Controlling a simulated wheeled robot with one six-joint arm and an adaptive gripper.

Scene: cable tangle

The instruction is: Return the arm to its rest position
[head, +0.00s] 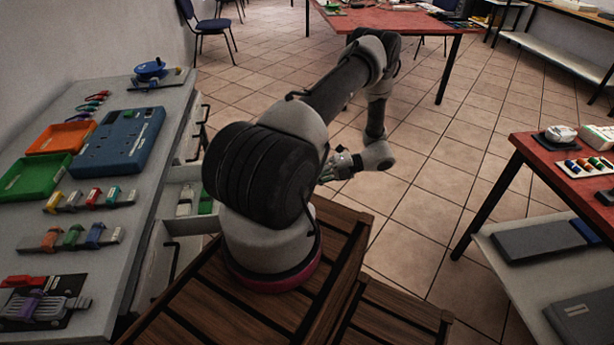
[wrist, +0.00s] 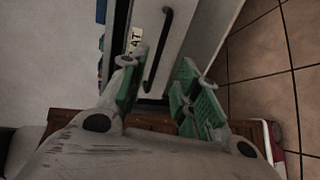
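My arm rises from its round base (head: 270,255) on the slatted wooden top and bends over at the elbow, high over the tiled floor. My gripper (head: 335,167) hangs at the end, pointing left toward the grey drawer cabinet. In the wrist view my gripper (wrist: 160,82) shows two green-padded fingers spread apart with nothing between them. Beyond the fingers are a cabinet front with a dark handle (wrist: 158,50) and a label. The gripper is partly hidden by my arm in the head view.
A drawer (head: 185,198) stands open on the left, with small items inside. The grey counter (head: 125,215) holds trays, a blue case and several connectors. Red-topped tables (head: 410,20) stand at the back and at the right. The tiled floor (head: 455,155) between is clear.

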